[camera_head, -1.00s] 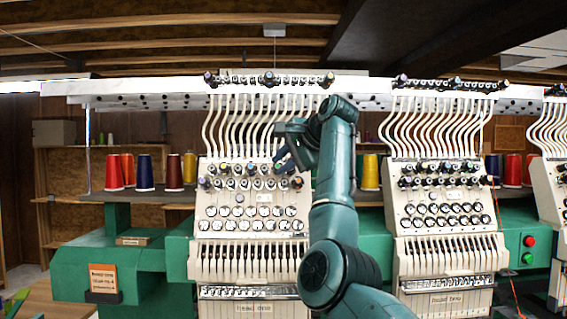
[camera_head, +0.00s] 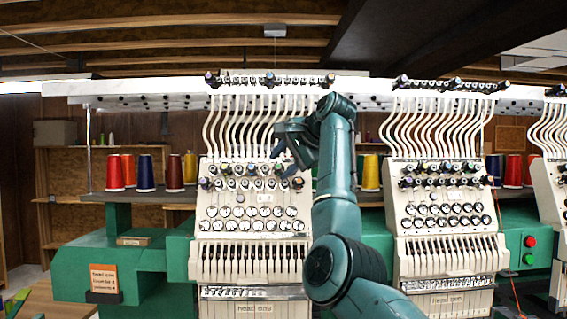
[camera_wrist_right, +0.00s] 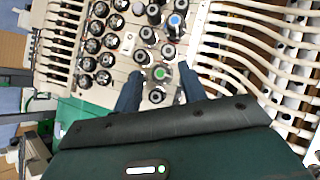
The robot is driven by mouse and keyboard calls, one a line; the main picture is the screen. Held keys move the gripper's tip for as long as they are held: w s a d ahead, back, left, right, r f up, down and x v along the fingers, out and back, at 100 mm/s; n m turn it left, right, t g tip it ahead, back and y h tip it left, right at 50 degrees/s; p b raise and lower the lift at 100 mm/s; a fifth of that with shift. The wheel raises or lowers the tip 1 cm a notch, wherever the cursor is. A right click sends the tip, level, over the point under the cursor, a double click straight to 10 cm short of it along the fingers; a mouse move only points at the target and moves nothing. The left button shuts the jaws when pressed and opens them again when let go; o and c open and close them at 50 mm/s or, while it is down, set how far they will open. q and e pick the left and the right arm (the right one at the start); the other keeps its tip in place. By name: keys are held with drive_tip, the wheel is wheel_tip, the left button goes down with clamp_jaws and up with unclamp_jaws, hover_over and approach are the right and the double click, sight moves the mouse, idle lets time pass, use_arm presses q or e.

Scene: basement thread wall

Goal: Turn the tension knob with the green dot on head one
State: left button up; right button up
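Head one (camera_head: 250,262) is the cream sewing head on the left in the head view, with rows of knobs on its face. In the right wrist view a dark knob with a green dot (camera_wrist_right: 160,73) sits among the other tension knobs. My right gripper (camera_head: 284,158) is at the upper right of head one's knob rows. In the wrist view its two fingers (camera_wrist_right: 160,72) are spread open, one on each side of the green-dot knob. A gap shows between each finger and the knob; whether they reach its depth I cannot tell. My left gripper is not in view.
A knob with a blue dot (camera_wrist_right: 174,22) and several plain dark knobs crowd around. Cream thread tubes (camera_head: 262,125) run above the knobs. A second head (camera_head: 440,215) stands to the right. Thread cones (camera_head: 114,172) stand on the shelf behind.

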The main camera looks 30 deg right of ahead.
drive_tip(key=shift+s+r, duration=0.1)
drive_tip(key=shift+s+r, duration=0.1)
drive_tip(key=shift+s, duration=0.15)
use_arm(q)
drive_tip(key=b, duration=0.1)
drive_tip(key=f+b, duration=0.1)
drive_tip(key=b, duration=0.1)
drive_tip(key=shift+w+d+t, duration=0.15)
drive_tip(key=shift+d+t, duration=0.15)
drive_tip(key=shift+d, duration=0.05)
use_arm(e)
drive_tip(key=v, duration=1.2)
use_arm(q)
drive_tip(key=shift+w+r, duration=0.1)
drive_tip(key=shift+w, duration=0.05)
use_arm(e)
drive_tip(key=shift+s+d+r, duration=0.1)
drive_tip(key=shift+r, duration=0.05)
